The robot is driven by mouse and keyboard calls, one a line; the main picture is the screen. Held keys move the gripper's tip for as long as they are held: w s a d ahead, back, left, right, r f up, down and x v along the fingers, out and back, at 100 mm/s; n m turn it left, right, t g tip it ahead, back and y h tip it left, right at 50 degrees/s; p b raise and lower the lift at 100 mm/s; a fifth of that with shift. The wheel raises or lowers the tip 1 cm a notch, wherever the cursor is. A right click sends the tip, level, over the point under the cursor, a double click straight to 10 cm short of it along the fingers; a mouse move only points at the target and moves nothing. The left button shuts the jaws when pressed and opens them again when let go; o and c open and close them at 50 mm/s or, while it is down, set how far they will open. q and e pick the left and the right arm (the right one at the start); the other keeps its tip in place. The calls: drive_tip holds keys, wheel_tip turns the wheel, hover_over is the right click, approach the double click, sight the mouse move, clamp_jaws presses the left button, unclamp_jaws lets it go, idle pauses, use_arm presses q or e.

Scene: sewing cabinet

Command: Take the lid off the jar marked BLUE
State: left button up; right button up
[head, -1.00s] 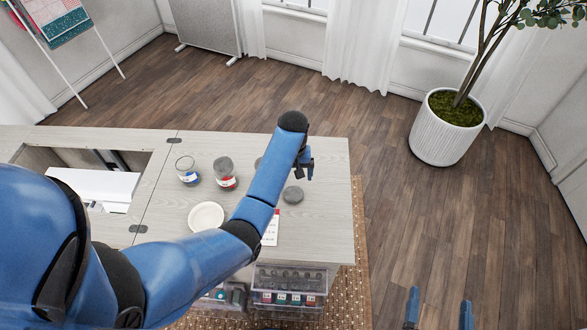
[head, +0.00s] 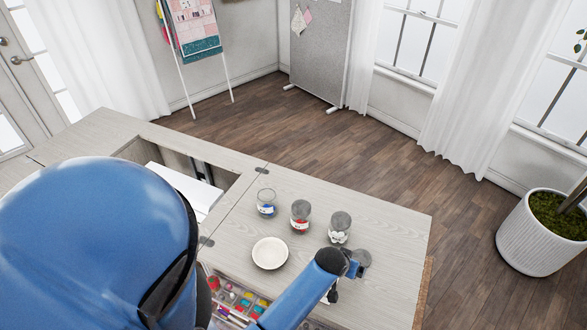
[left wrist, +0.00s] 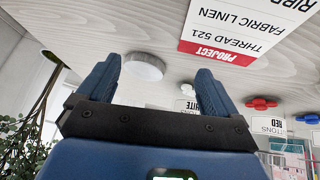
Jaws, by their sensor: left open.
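In the head view, the glass jar with the blue label (head: 266,209) stands at the left of a row of three on the table; its rim looks bare, with no lid. The red-labelled jar (head: 300,222) and the white-labelled jar (head: 340,237) wear grey lids. A loose grey lid (head: 362,259) lies flat on the table right of the jars; it also shows in the left wrist view (left wrist: 145,66). My left gripper (head: 350,274) is beside this lid, open and empty, with its fingers (left wrist: 152,78) apart in the wrist view. My right gripper is out of view.
A white dish (head: 270,253) sits in front of the jars. A project card (left wrist: 240,27) lies on the table near my left gripper. Left of the jars is the open cabinet recess (head: 190,172). The tabletop's right side (head: 400,235) is clear.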

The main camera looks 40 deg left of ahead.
use_arm(q)
drive_tip(key=s+t, duration=0.1)
drive_tip(key=s, duration=0.1)
drive_tip(key=s+r+t, duration=0.1)
drive_tip(key=s, duration=0.1)
drive_tip(key=s+t, duration=0.1)
drive_tip(key=s, duration=0.2)
drive_tip(key=shift+a+r+m, duration=0.3)
drive_tip(key=shift+a, duration=0.05)
drive_tip(key=s+a+r+m+t, duration=0.1)
drive_tip(key=s+r+t, duration=0.7)
drive_tip(key=s+r, duration=0.8)
wheel_tip(320, 180, up, 2)
drive_tip(key=shift+s+r+m+b, duration=0.15)
drive_tip(key=shift+s+m+b, duration=0.15)
drive_tip(key=shift+b, duration=0.05)
